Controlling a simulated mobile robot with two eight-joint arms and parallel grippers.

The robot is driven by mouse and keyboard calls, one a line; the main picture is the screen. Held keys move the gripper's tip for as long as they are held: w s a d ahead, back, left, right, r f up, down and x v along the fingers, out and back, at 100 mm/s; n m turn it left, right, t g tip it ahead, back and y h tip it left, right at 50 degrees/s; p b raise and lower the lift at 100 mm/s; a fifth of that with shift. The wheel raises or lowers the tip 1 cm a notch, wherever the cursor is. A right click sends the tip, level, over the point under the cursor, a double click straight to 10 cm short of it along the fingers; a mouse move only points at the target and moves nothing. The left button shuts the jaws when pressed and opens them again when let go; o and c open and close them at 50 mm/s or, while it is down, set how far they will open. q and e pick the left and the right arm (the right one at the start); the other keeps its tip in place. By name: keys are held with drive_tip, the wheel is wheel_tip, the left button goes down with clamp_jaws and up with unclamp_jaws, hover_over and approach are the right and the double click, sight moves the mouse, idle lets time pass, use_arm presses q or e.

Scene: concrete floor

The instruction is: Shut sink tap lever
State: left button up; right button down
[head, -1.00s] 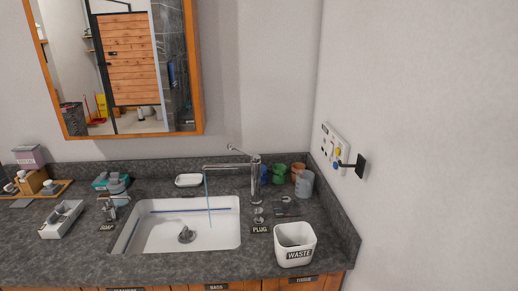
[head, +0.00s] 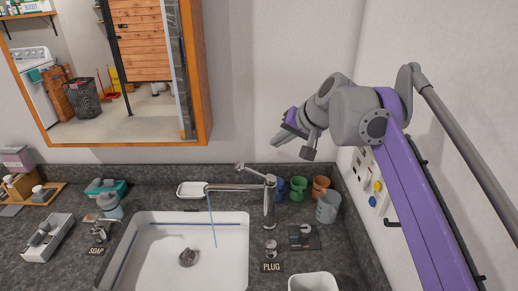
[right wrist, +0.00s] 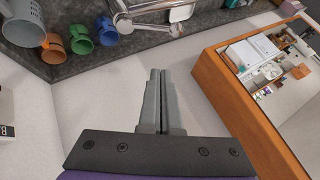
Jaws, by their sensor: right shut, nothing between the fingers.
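The sink tap (head: 269,205) stands upright at the back right of the white sink (head: 160,222). Its lever (head: 254,173) sticks up and to the left from the top of the body, above the long spout (head: 232,188). A thin blue stream of water (head: 212,222) falls from the spout tip into the sink. My right gripper (head: 279,140) is above the tap, apart from it, in front of the wall. In the right wrist view its fingers (right wrist: 157,73) are shut and empty, with the tap (right wrist: 150,25) upside down beyond them near the top edge. My left gripper is not seen.
Several cups, including a green one (head: 299,188), stand right of the tap. A white bin (head: 314,282) stands in front. The wood-framed mirror (head: 205,100) hangs left of my gripper. A wall panel (head: 372,185) is partly behind my right arm.

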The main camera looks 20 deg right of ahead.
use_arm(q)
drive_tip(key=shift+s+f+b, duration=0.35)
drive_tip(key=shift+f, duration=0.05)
use_arm(e)
drive_tip(key=s+a+f+x, duration=0.1)
drive_tip(key=s+x, duration=0.1)
drive_tip(key=x, duration=1)
drive_tip(key=shift+a+f, duration=0.3)
drive_tip(key=shift+a, duration=0.05)
drive_tip(key=shift+w, duration=0.1)
